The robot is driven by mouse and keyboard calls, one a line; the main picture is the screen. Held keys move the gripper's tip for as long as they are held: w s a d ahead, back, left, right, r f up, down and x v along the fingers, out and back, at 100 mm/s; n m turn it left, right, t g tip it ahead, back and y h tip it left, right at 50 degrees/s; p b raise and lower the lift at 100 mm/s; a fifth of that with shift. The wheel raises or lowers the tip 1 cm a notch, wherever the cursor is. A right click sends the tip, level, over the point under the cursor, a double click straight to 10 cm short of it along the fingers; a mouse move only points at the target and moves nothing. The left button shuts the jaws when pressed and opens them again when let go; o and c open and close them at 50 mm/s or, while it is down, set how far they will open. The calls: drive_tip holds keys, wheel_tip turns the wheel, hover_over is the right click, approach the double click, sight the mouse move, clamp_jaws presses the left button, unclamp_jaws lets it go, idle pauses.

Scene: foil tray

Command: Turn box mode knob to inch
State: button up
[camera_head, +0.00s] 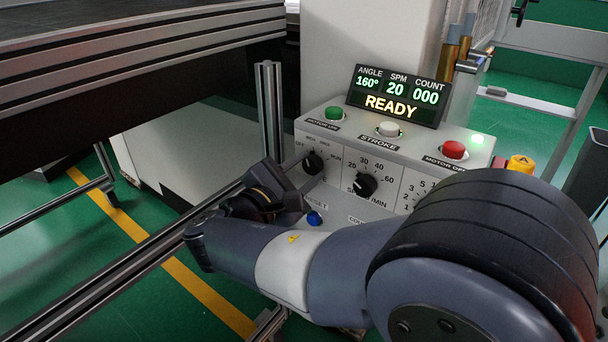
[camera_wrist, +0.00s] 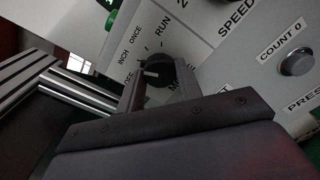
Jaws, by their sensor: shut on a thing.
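The black mode knob (camera_head: 313,162) is on the front left of the white control box (camera_head: 410,148). It also shows in the wrist view (camera_wrist: 160,68), with the labels OFF, INCH, ONCE and RUN around it. My gripper (camera_head: 303,172) is at the knob, its fingers one on each side of it in the wrist view (camera_wrist: 160,88), shut on it. The knob's white pointer mark faces left in the wrist view, on the OFF and INCH side. I cannot tell exactly which label it meets. The fingers hide part of the knob and lower labels.
The display (camera_head: 397,95) reads READY. A black speed knob (camera_head: 363,185) is close right of the mode knob, and a blue reset button (camera_head: 314,218) is below. Green, white and red buttons line the top. A metal rail post (camera_head: 270,105) stands close to the left.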

idle(0.4)
drive_tip(key=o, duration=1)
drive_tip(key=p+v, duration=0.1)
drive_tip(key=v, duration=0.9)
drive_tip(key=shift+s+a, duration=0.25)
drive_tip(key=shift+s, duration=0.1)
drive_tip(key=shift+w, duration=0.1)
drive_tip(key=x, duration=1)
drive_tip(key=shift+w+d+b, duration=0.25)
drive_tip(key=shift+d+b, duration=0.05)
drive_tip(key=shift+b, duration=0.1)
drive_tip(key=shift+s+a, duration=0.1)
